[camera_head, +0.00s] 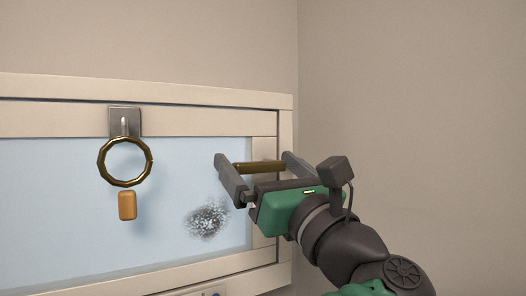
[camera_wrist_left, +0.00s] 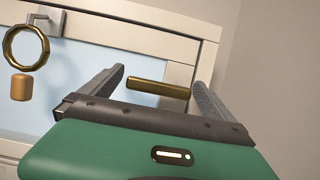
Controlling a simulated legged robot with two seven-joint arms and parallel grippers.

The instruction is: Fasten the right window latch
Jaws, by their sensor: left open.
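The right window latch shows as a brass bar (camera_head: 260,166), lying roughly level at the right side of the window frame (camera_head: 270,102). It also shows in the left wrist view (camera_wrist_left: 158,88). My left gripper (camera_head: 254,158) is open, one finger near each end of the bar. In the left wrist view the bar lies between the fingers (camera_wrist_left: 158,78), with a small gap at the right end; I cannot tell whether the left finger touches it. The latch's mount is hidden behind the gripper. My right gripper is not in view.
A brass ring (camera_head: 124,184) hangs from a grey metal plate (camera_head: 120,113) on the left, with an orange tag (camera_head: 127,205) below it. A grey speckled patch (camera_head: 208,218) marks the pale blue pane (camera_head: 60,220). The bare wall (camera_head: 420,100) on the right is clear.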

